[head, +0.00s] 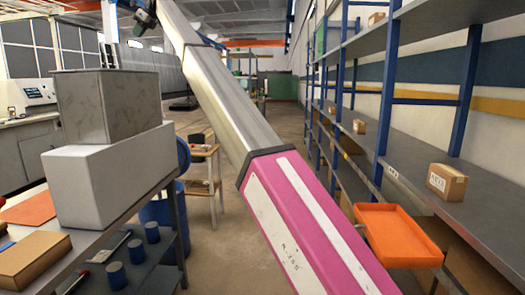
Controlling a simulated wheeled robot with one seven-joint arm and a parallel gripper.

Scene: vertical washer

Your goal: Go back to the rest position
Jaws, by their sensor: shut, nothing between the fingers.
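My gripper is not clearly in view. A long grey and pink link of my arm crosses the picture from the lower right to the top left. It hides part of the floor and of the aisle behind it. At its top end a small dark part shows at the picture's upper edge, too small to tell as fingers.
A grey box (105,103) sits on a white box (110,172) on the left table, by a cardboard box (30,259). A shelf rack (415,160) stands right, with an orange tray (398,235) and a carton (447,182). A wooden stand (205,152) is behind; the aisle (285,115) looks open.

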